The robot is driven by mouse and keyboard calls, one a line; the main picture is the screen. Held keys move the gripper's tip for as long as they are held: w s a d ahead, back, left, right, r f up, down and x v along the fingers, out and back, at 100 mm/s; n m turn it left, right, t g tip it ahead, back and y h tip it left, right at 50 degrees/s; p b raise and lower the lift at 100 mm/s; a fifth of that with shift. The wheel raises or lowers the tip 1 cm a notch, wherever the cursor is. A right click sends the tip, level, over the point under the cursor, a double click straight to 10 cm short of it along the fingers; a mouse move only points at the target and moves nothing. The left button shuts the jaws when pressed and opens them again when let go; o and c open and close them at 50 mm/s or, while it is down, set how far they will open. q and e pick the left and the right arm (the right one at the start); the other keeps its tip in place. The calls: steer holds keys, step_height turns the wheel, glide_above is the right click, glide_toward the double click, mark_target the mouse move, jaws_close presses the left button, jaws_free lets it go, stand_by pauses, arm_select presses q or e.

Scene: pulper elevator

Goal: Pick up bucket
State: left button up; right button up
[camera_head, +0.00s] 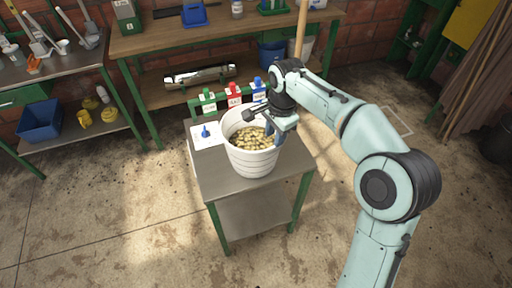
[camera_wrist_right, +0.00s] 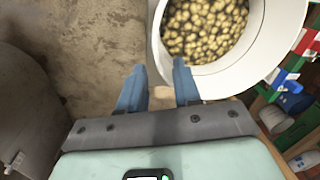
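A white bucket (camera_head: 253,161) stands upright on a small metal-topped table (camera_head: 220,183) with green legs. It is part filled with yellowish-brown bean-like pieces (camera_wrist_right: 205,28). My right gripper (camera_head: 279,136) is at the right rim of the bucket, pointing down. In the right wrist view the gripper (camera_wrist_right: 159,78) has its two blue fingers apart. One finger overlaps the white bucket rim (camera_wrist_right: 255,60) in the picture, and the other is outside the bucket over the floor. I cannot tell whether either finger touches it. My left gripper is not in view.
Green, red and blue labelled items (camera_head: 234,93) stand behind the bucket. A white sheet with a small blue object (camera_head: 205,132) lies left of it. A wooden workbench (camera_head: 160,42) is behind, and a shelved bench with a blue bin (camera_head: 40,120) is at left. The front floor is clear.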

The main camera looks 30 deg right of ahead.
mark_target(270, 156)
steer(key=f, duration=0.3)
steer(key=f+b, duration=0.1)
steer(key=f, duration=0.3)
steer(key=w+f, duration=0.1)
steer(key=f, duration=0.2)
steer(key=shift+w+f, duration=0.1)
steer(key=shift+f, duration=0.05)
jaws_close()
stand_by(1.0)
steer(key=shift+w+r, duration=0.2)
steer(key=shift+r, duration=0.1)
